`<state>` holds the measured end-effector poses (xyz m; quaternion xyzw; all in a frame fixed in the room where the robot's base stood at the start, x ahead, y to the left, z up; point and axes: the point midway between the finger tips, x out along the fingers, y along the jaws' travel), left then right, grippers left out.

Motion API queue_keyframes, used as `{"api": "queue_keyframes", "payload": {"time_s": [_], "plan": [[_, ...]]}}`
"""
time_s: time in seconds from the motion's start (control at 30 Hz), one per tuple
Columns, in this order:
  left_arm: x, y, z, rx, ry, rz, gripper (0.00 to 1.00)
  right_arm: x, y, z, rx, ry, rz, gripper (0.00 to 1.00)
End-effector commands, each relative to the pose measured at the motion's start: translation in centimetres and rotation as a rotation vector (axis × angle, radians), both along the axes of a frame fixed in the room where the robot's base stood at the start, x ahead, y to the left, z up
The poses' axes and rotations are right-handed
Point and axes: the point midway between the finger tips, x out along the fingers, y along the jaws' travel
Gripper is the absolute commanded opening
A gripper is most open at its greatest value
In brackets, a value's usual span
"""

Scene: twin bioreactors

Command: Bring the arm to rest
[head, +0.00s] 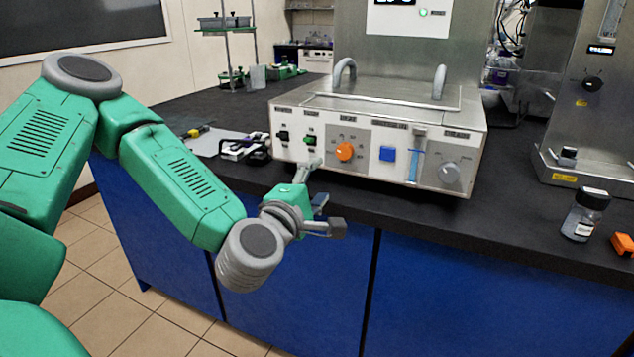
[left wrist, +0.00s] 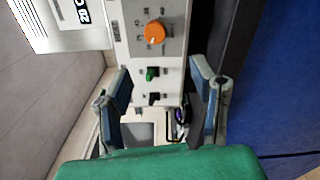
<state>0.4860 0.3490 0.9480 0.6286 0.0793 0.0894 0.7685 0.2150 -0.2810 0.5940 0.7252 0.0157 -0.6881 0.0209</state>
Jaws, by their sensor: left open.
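My left arm comes in from the left in the head view, green with grey joints. My left gripper (head: 322,196) is in front of the bench's front edge, below the left part of the control panel (head: 364,176). The left wrist view shows its two fingers (left wrist: 163,110) spread apart with nothing between them. Beyond the fingers are the panel's green switch (left wrist: 152,74), black switch (left wrist: 154,98) and orange knob (left wrist: 155,33). In the head view the green switch (head: 310,141) and orange knob (head: 345,151) show above the gripper. My right gripper is not seen.
The black bench top (head: 530,205) has blue cabinets (head: 430,290) below. A small bottle (head: 585,214) and an orange object (head: 622,244) are at the right. Tiled floor (head: 110,270) is clear at lower left.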

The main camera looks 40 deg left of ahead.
Motion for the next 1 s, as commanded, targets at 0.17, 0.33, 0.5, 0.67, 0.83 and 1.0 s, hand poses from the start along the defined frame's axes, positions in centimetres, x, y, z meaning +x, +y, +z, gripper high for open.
{"api": "queue_keyframes", "payload": {"time_s": [0.17,0.33,0.5,0.67,0.83,1.0], "plan": [[0.0,0.0,0.0,0.0,0.0,-0.001,0.51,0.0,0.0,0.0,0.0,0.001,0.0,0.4],[0.0,0.0,0.0,0.0,0.0,-0.001,0.51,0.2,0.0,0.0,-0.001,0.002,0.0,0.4],[0.0,-0.2,-0.1,0.004,0.004,-0.005,0.51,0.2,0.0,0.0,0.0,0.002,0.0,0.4],[-0.1,-3.0,-3.5,0.106,0.116,-0.11,0.51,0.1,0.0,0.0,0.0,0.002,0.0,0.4],[-2.9,-9.0,-13.2,0.387,0.405,-0.401,0.51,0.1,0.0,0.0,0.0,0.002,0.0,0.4],[-9.9,-12.2,-23.8,0.717,0.717,-0.761,0.51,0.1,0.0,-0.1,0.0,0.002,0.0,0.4]]}}
